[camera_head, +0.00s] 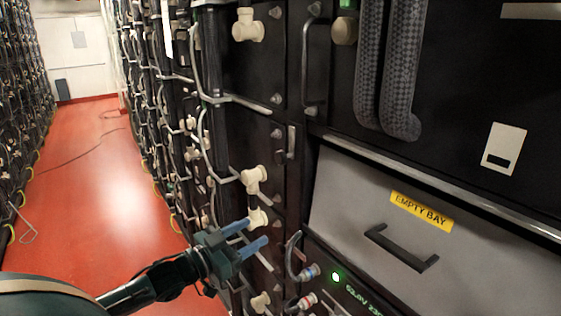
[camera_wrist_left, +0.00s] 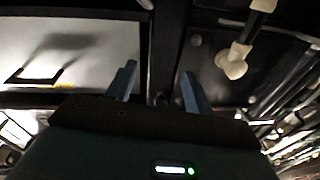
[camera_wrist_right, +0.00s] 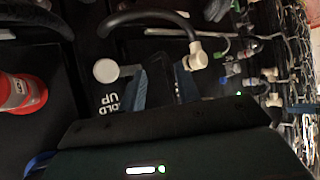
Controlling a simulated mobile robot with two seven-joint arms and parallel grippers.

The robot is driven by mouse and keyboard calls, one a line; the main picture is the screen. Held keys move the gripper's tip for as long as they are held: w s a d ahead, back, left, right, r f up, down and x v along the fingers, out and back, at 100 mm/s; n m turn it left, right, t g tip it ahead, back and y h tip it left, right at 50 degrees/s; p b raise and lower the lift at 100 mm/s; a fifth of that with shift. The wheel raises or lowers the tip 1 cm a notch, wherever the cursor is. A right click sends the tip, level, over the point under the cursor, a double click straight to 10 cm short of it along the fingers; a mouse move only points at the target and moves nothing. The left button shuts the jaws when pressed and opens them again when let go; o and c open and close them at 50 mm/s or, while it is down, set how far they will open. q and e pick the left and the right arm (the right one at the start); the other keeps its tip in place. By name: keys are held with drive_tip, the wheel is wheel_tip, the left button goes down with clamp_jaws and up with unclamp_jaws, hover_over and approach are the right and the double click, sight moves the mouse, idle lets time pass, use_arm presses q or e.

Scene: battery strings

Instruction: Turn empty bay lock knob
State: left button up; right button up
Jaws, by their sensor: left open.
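The empty bay is a grey panel (camera_head: 345,200) with a yellow "EMPTY BAY" label (camera_head: 421,211) and a black handle (camera_head: 401,247). I cannot clearly pick out its lock knob. My left gripper (camera_head: 258,235) is open and empty, left of the panel, with its blue fingers pointing right, close to a cream fitting (camera_head: 257,217). In the left wrist view the grey panel (camera_wrist_left: 105,45) is left of the fingers (camera_wrist_left: 158,85), with a dark post between them. My right gripper (camera_wrist_right: 166,85) shows only in its wrist view, with its fingers apart.
Below the panel is a unit with a green light (camera_head: 336,277) and cable plugs (camera_head: 309,272). Thick braided hoses (camera_head: 404,70) hang above. The right wrist view shows a red-and-white cylinder (camera_wrist_right: 22,92) and a pale round knob (camera_wrist_right: 106,71).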

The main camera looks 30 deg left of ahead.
sight(278, 159)
use_arm(q)
drive_tip(key=a+r+m+t+h, duration=0.25)
drive_tip(key=a+r+h, duration=0.2)
drive_tip(key=r, duration=0.55)
drive_tip(key=shift+m, duration=0.25)
drive_tip(key=x, duration=0.4)
drive_tip(key=p+x, duration=0.1)
drive_tip(key=x, duration=0.7)
drive_tip(key=shift+d+p, duration=0.4)
drive_tip(key=shift+w+d+r, duration=0.15)
drive_tip(key=shift+w+d, duration=0.15)
drive_tip(key=shift+w, duration=0.35)
use_arm(e)
drive_tip(key=shift+s+d+r+h, duration=0.2)
drive_tip(key=shift+d+h, duration=0.1)
drive_tip(key=shift+d, duration=0.25)
use_arm(q)
drive_tip(key=c, duration=1)
drive_tip(key=shift+o, duration=0.2)
use_arm(e)
drive_tip(key=shift+a, duration=0.15)
